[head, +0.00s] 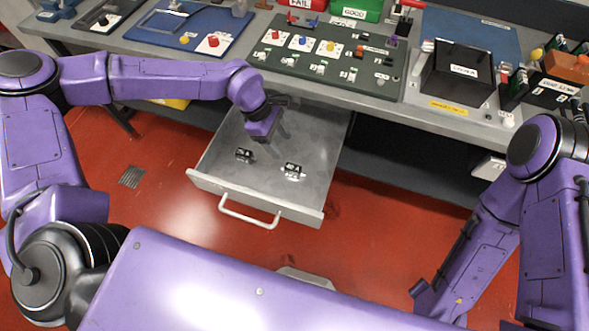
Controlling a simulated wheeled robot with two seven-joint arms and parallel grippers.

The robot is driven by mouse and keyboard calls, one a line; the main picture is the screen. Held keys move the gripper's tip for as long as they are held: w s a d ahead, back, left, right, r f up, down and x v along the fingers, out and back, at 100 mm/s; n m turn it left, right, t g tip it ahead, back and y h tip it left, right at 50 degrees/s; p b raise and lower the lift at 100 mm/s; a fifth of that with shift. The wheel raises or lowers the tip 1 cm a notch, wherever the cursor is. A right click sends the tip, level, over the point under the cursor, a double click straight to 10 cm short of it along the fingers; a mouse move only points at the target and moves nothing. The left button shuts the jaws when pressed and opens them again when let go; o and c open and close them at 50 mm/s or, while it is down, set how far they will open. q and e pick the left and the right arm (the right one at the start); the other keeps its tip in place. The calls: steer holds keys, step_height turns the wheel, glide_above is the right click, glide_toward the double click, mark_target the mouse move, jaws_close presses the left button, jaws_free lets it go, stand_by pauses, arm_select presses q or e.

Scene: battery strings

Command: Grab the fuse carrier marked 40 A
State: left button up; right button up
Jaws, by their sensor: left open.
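Two small black fuse carriers with white labels lie apart in the open grey drawer (229,182). One carrier (244,156) is on the left, and the other carrier (293,170) is nearer the drawer's middle. The label print is too small to read surely, so I cannot tell which is marked 40 A. My left gripper (267,138) is open and empty. It hangs over the back part of the drawer, above and behind the two carriers, touching neither. My right arm is folded at the right, and its gripper is not in view.
The drawer hangs out below the grey workbench (330,90), with its handle (249,217) in front. On the bench are a dark green board (285,75) with several coloured parts, a blue mat (171,46) and a black box (458,76). The drawer's front right is clear.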

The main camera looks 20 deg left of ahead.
mark_target(292, 167)
arm_select(q)
steer(key=x, duration=0.4)
steer(key=a+x, duration=0.1)
steer(key=x, duration=0.9)
steer(key=shift+w+a+f, duration=0.3)
steer(key=shift+a+f, duration=0.05)
steer(key=shift+a, duration=0.1)
jaws_close()
arm_select(e)
steer(key=shift+f, duration=0.7)
arm_select(q)
steer(key=shift+r, duration=0.1)
